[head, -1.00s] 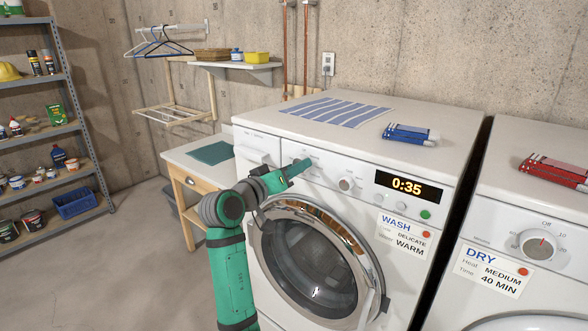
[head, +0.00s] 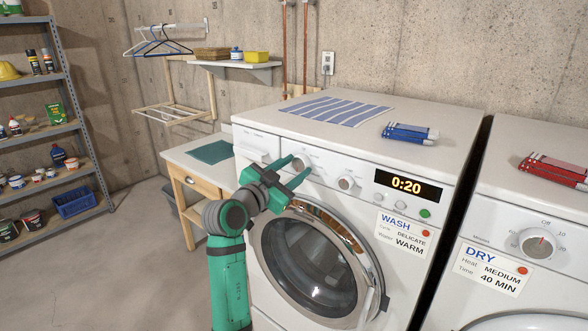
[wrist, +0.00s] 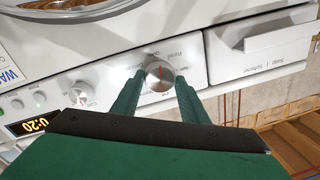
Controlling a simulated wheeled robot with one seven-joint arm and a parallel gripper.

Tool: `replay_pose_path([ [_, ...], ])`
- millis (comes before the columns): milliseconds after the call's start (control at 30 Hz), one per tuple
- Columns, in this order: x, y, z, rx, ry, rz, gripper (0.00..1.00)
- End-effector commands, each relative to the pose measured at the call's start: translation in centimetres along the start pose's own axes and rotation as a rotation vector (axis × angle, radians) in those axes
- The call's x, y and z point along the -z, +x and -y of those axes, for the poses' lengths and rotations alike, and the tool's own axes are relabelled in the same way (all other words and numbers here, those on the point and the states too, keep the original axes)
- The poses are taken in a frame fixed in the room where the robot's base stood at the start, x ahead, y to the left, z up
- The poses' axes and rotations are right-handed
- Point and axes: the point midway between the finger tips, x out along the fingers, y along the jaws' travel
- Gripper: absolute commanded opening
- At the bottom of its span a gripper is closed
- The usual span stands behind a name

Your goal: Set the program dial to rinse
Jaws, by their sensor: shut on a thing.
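The washer's program dial (wrist: 160,75) is a round silver knob with a red pointer line, on the left part of the washer's front panel. My gripper (wrist: 157,78) is shut on this dial, one green finger on each side in the wrist view. In the head view, the dial (head: 301,161) is between the fingertips. The washer display (head: 401,187) reads 0:20. The wash card (head: 404,233) says delicate and warm.
A second knob (head: 347,183) sits right of the dial, with small buttons and a green button (head: 425,213) beyond. The round door (head: 315,262) is below. The dryer (head: 525,240) stands right.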

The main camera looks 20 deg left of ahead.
Motion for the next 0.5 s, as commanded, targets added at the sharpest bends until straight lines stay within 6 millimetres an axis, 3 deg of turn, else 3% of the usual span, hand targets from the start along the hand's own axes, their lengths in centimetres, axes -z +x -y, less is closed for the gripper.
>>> replay_pose_path([
  [500, -0.42, -0.03, 0.01, 0.005, 0.418, -0.030, 0.18],
])
